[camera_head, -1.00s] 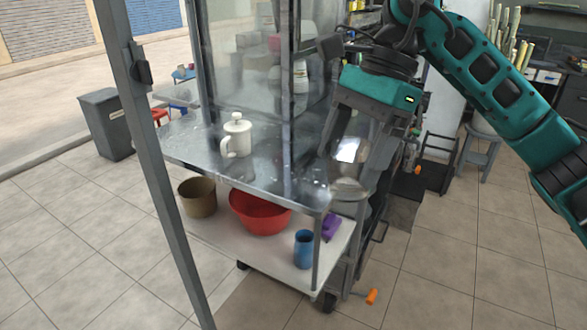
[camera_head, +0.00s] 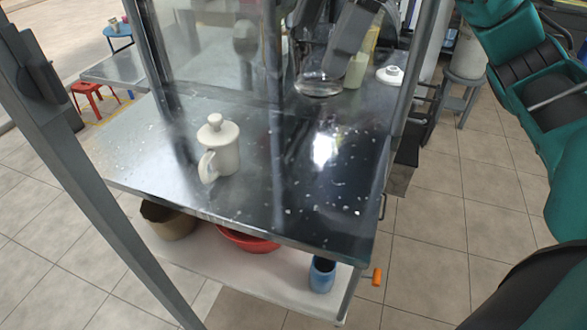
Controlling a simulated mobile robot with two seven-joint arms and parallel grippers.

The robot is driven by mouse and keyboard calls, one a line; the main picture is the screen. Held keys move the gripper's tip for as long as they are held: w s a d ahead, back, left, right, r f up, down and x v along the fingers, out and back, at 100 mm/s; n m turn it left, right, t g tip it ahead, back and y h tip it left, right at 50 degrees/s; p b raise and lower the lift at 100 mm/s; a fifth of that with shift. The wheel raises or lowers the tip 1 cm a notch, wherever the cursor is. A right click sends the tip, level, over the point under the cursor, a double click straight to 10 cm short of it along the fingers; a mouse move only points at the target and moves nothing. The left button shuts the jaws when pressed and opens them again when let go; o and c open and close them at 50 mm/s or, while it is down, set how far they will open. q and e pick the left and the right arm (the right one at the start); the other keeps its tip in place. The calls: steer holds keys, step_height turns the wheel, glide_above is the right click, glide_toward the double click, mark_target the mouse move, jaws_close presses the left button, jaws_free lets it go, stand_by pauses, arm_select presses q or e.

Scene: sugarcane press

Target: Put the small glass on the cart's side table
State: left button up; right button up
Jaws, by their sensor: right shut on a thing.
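The small glass (camera_head: 318,86) is clear, and its round base shows at the top middle of the head view. My right gripper (camera_head: 322,58) is shut on it from above, with its dark fingers cut off by the top edge. The glass is seen against the far part of the cart's steel side table (camera_head: 300,200); a gap below it seems to show, but its height is hard to judge. My left gripper is not in view.
A white lidded pot (camera_head: 224,150) stands on the left of the side table. The front and right of the tabletop are clear except for small pale specks. A lower shelf holds a blue cup (camera_head: 321,275), a red bowl (camera_head: 245,241) and a brown pot (camera_head: 168,221). A grey post (camera_head: 95,195) crosses the left.

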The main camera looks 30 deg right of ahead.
steer(key=shift+w+f, duration=0.2)
steer(key=shift+f, duration=0.15)
steer(key=f+b, duration=0.1)
steer(key=f, duration=0.8)
steer(key=f+b, duration=0.2)
steer(key=f, duration=0.7)
steer(key=shift+s+f, duration=0.2)
steer(key=shift+f, duration=0.4)
steer(key=shift+f, duration=0.15)
steer(key=shift+f+b, duration=0.1)
steer(key=shift+b, duration=0.2)
steer(key=o, duration=1)
